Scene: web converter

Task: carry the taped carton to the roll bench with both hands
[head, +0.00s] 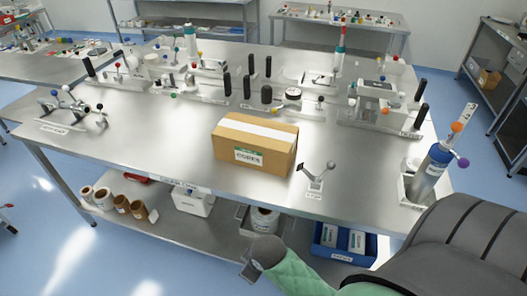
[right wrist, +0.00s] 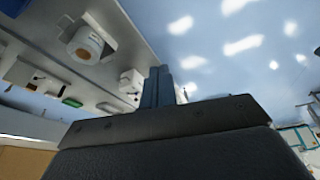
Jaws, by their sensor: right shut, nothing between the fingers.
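The taped carton (head: 262,153) is a brown box with a pale tape strip along its top and a label reading CORES. It stands upright near the front edge of the large steel bench (head: 170,150). My right gripper (head: 251,272) is below and in front of the bench's front edge, apart from the carton. Its fingers (right wrist: 160,87) are together and empty in the right wrist view. My left gripper is not in view. I cannot tell which bench is the roll bench.
A small lever stand (head: 316,176) is just right of the carton. A blue cylinder (head: 432,170) stands at the bench's right end. Fixtures and black posts line the back. The lower shelf holds brown rolls (head: 122,204) and a blue bin (head: 326,246).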

